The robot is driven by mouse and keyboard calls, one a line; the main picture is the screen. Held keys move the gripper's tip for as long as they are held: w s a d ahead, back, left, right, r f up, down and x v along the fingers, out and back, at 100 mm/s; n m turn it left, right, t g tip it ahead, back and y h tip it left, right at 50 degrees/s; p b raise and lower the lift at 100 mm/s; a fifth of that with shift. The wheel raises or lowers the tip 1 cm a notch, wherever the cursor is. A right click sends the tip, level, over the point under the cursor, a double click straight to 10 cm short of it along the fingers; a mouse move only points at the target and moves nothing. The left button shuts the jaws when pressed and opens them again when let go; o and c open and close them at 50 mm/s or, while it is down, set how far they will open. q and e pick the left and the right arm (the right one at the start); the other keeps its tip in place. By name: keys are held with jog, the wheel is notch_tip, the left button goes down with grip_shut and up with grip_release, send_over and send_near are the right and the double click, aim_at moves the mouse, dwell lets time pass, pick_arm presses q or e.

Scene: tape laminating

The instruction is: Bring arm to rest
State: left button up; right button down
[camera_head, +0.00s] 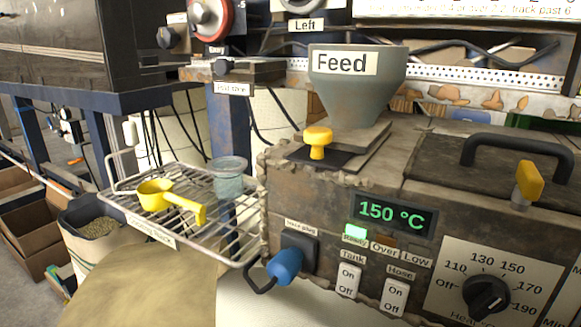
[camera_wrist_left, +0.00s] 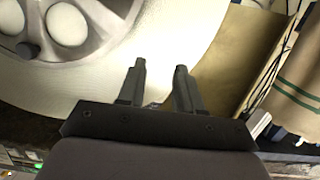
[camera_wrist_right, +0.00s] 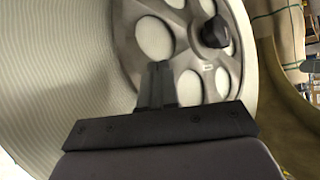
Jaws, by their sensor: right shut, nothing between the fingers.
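My left gripper (camera_wrist_left: 160,85) shows in the left wrist view with its two fingers apart and nothing between them. A pale surface and a grey spoked part lie beyond it. My right gripper (camera_wrist_right: 161,80) shows in the right wrist view with its fingers together and empty, in front of a grey spoked wheel (camera_wrist_right: 185,45) with a dark knob. Neither gripper shows in the head view.
A heated tank panel reads 150 °C (camera_head: 394,213). A Feed hopper (camera_head: 352,100) stands behind it. A wire rack (camera_head: 130,205) at the left holds a yellow scoop (camera_head: 158,195) and a clear jar (camera_head: 229,180). A blue plug (camera_head: 285,266) sits at the panel's front.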

pick_arm(q)
jog(key=s+d+f+n+g+y, duration=0.1)
jog(key=s+d+g+y, duration=0.1)
jog(key=s, duration=0.4)
jog(key=s+d+f+n+g+y, duration=0.1)
jog(key=s+d+f+y, duration=0.1)
jog(key=s, duration=0.4)
notch_tip(320, 180, up, 14)
jog(key=s+a+p, duration=0.1)
jog(key=p, duration=1.6)
jog(key=shift+s+a+r+y, duration=0.2)
jog(key=shift+a+y, duration=0.1)
jog(key=shift+y, duration=0.1)
jog(key=shift+s+a, duration=0.1)
